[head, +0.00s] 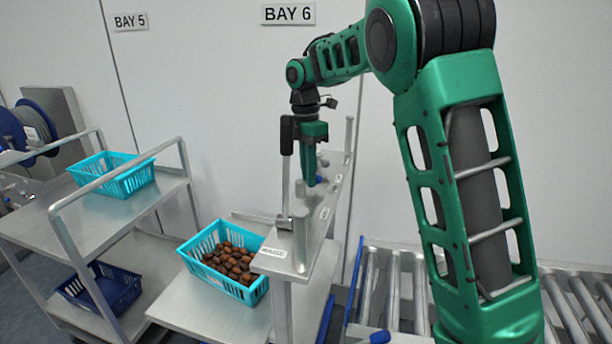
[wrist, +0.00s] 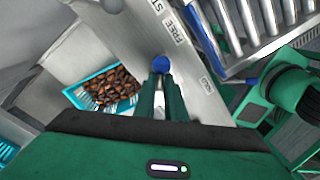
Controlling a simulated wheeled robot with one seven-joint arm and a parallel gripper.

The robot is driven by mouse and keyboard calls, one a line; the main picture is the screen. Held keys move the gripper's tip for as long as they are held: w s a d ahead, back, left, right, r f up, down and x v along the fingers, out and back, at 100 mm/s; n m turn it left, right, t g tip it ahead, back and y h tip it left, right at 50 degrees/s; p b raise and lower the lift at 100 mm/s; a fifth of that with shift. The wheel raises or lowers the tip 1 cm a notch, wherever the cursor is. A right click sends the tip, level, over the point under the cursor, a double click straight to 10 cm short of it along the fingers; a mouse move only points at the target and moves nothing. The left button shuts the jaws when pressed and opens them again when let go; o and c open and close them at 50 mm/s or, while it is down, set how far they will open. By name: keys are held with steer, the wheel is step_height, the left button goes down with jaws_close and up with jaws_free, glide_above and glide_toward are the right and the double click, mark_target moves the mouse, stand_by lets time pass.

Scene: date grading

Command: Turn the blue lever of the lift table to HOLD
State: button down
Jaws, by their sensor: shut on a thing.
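The lift table's metal control panel (head: 302,262) stands in the middle of the head view, with small label plates along it. My green gripper (head: 312,178) points down over it. In the wrist view my gripper (wrist: 160,88) is shut on the blue lever (wrist: 161,65), whose round blue end shows at the fingertips. A FREE label (wrist: 173,29) lies beyond the lever on the panel, and another label (wrist: 206,83) lies to its right, too small to read. The fingers hide the rest of the lever. I cannot see a HOLD label clearly.
A grey lever with a black grip (head: 287,135) stands upright just left of my gripper, near the RAISE label (head: 272,252). A turquoise crate of dates (head: 240,290) sits below left. A trolley (head: 40,205) stands at left; a roller conveyor (head: 395,285) lies at right.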

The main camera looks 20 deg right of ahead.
steer(key=shift+w+d+r+m, duration=0.1)
steer(key=shift+w+m, duration=0.05)
steer(key=shift+m, duration=0.15)
steer(key=shift+s+d+m+y, duration=0.15)
steer(key=shift+s+m, duration=0.1)
steer(key=shift+m, duration=0.8)
steer(key=shift+s+a+m+y, duration=0.15)
steer(key=shift+s+m, duration=0.1)
steer(key=shift+m, duration=0.8)
steer(key=shift+s+a+m, duration=0.1)
steer(key=shift+s+m, duration=0.15)
steer(key=shift+m, duration=0.8)
steer(key=shift+s+a+m, duration=0.1)
steer(key=shift+s+m, duration=0.1)
steer(key=shift+m, duration=0.8)
steer(key=shift+s+m, duration=0.25)
steer(key=shift+m, duration=0.8)
steer(key=m, duration=0.4)
steer(key=shift+s+a+t+y, duration=0.35)
steer(key=shift+a+t+y, duration=0.05)
steer(key=shift+s+a+m, duration=0.1)
steer(key=shift+a+m, duration=0.1)
steer(key=shift+m, duration=0.8)
steer(key=shift+s+a+m, duration=0.1)
steer(key=shift+a+m, duration=0.1)
steer(key=shift+m, duration=0.8)
steer(key=c, duration=1.9)
jaws_free()
steer(key=shift+a, duration=0.1)
steer(key=shift+o, duration=0.2)
